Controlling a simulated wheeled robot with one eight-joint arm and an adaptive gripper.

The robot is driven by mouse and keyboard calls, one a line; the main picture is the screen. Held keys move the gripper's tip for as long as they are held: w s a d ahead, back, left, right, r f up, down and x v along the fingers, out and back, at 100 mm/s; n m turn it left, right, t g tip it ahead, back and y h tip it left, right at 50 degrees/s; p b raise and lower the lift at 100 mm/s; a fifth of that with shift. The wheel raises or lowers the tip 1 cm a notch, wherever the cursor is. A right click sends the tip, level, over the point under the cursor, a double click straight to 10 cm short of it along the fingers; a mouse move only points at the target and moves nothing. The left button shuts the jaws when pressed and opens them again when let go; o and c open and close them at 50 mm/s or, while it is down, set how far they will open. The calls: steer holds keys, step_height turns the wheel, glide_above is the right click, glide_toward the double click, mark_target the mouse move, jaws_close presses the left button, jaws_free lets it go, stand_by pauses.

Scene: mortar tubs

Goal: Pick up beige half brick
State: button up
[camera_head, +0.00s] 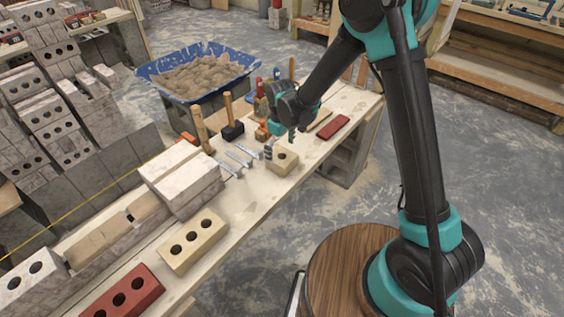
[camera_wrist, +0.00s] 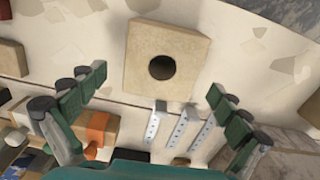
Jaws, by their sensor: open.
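The beige half brick (camera_head: 283,161) lies on the wooden plank bench, its single dark hole facing up. In the wrist view the half brick (camera_wrist: 165,57) sits at the upper middle, beyond the fingertips and between their lines. My gripper (camera_head: 281,146) is just above and beside the half brick in the head view, pointing down. In the wrist view my gripper (camera_wrist: 158,82) has its two green-padded fingers spread wide, with nothing between the pads. Whether a finger touches the brick cannot be told.
Metal line tools (camera_head: 238,157) lie beside the half brick, with mallets (camera_head: 231,130) behind. A red brick (camera_head: 332,127) lies further along the bench. A longer beige brick (camera_head: 193,241) and white blocks (camera_head: 181,177) stand nearer. A blue mortar tub (camera_head: 197,73) is behind.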

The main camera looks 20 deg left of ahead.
mark_target(282, 156)
steer(key=shift+s+d+f, duration=0.1)
steer(key=shift+d+f, duration=0.05)
steer(key=shift+f, duration=1.15)
steer(key=shift+s+d+f, duration=0.1)
steer(key=shift+d+f, duration=0.05)
steer(key=shift+f, duration=1.1)
steer(key=c, duration=1.9)
